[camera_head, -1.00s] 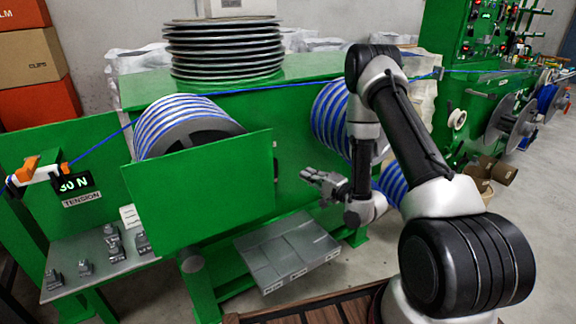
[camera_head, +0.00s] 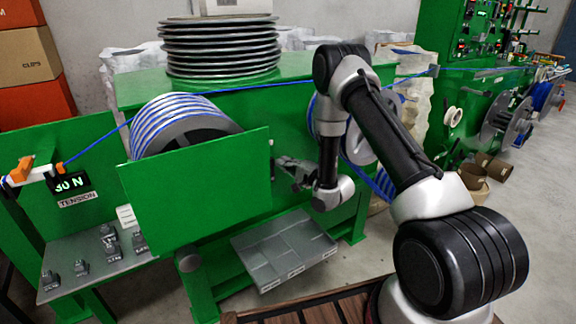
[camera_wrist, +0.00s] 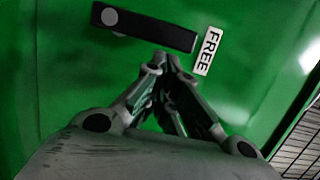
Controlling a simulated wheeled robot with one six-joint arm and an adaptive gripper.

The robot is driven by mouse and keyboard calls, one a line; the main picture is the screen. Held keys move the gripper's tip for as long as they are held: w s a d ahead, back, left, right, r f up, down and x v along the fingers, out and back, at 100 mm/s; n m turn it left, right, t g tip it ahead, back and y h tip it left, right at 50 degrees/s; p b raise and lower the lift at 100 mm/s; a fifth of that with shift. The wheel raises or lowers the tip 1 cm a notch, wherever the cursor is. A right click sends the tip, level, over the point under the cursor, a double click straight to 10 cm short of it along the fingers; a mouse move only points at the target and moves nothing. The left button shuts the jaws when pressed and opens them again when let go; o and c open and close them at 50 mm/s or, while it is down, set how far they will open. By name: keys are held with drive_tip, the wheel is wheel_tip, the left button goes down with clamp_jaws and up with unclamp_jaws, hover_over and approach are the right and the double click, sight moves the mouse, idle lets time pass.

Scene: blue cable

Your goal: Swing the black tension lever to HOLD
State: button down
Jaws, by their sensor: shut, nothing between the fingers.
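The black tension lever (camera_wrist: 145,27) shows at the top of the wrist view, on a green panel face. Its round grey pivot (camera_wrist: 110,17) is at the left end. Its free end points right, beside the white FREE label (camera_wrist: 208,51). My gripper (camera_wrist: 160,62) is shut and empty, its fingertips just below the lever's free end; I cannot tell whether they touch it. In the head view my gripper (camera_head: 283,163) is at the right edge of the green front panel (camera_head: 200,195). The lever is not clear there, and no HOLD label shows.
A blue-cable reel (camera_head: 185,125) sits behind the green panel. The tension display (camera_head: 70,185) reads 30 N at left. Small grey weights (camera_head: 108,240) stand on a low shelf. A grey tray (camera_head: 285,250) lies below my gripper. Another cable reel stands behind my arm.

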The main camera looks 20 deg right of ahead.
sight(273, 163)
drive_tip(key=shift+s+a+r+n, duration=0.15)
drive_tip(key=shift+a+r+n, duration=0.1)
drive_tip(key=shift+a+n, duration=0.25)
idle(0.4)
drive_tip(key=a+n, duration=0.1)
drive_tip(key=n, duration=0.1)
drive_tip(key=s+a+n+h, duration=0.1)
drive_tip(key=n, duration=0.1)
drive_tip(key=a+r+n+g, duration=0.1)
drive_tip(key=n, duration=0.1)
drive_tip(key=shift+s+a+h, duration=0.15)
drive_tip(key=shift+a+h, duration=0.25)
drive_tip(key=shift+s+a+f+n+h, duration=0.2)
drive_tip(key=shift+a+f+n, duration=0.1)
drive_tip(key=shift+a+n, duration=0.4)
drive_tip(key=shift+s+a+f+n+h, duration=0.25)
drive_tip(key=shift+a+n, duration=0.3)
drive_tip(key=shift+a, duration=0.15)
drive_tip(key=shift+s+a+f+n+h, duration=0.2)
drive_tip(key=shift+a+f+n, duration=0.1)
drive_tip(key=shift+a+n, duration=0.4)
drive_tip(key=shift+s, duration=0.1)
